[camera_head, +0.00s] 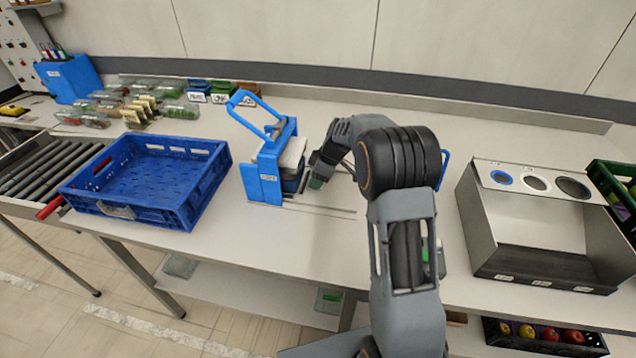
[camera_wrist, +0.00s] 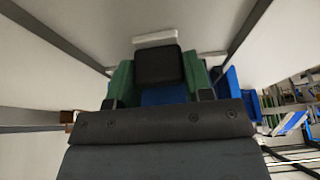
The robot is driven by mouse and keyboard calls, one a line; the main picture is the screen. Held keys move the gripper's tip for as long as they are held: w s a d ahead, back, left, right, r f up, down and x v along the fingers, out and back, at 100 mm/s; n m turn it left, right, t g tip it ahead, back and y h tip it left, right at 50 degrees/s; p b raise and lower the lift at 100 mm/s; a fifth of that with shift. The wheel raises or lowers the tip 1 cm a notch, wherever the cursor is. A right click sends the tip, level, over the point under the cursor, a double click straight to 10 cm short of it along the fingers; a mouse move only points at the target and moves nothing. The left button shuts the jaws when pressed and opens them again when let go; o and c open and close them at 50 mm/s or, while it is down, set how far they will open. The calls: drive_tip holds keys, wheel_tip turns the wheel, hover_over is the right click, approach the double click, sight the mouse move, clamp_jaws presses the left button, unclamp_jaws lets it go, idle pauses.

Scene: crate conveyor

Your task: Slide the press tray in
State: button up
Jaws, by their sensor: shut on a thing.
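The blue press (camera_head: 265,165) stands on the table left of my arm, with its lever handle raised. A pale block shows inside its frame. My gripper (camera_head: 316,181) is at the right side of the press, low over the table. In the wrist view, my gripper (camera_wrist: 158,85) has its green fingers on either side of a black block (camera_wrist: 158,66), apparently the press tray's handle, and is shut on it. A white bar lies just beyond the block, and blue shows beneath it. Most of the tray is hidden by the press and my gripper.
Thin rails (camera_head: 325,209) run along the table right of the press. A blue crate (camera_head: 205,190) stands to the left, beside a roller conveyor (camera_head: 45,172). A grey bin with round holes (camera_head: 525,262) stands to the right. Clear packs (camera_head: 178,110) lie at the back left.

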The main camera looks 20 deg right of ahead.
drive_tip(key=shift+a, duration=0.15)
drive_tip(key=o, duration=0.9)
drive_tip(key=shift+o, duration=0.6)
drive_tip(key=shift+a, duration=0.15)
drive_tip(key=shift+o, duration=1.3)
drive_tip(key=shift+d+r, duration=0.15)
drive_tip(key=shift+d, duration=0.05)
drive_tip(key=v, duration=1.3)
drive_tip(key=shift+r+b, duration=0.25)
drive_tip(key=shift+b, duration=0.15)
drive_tip(key=shift+d, duration=0.15)
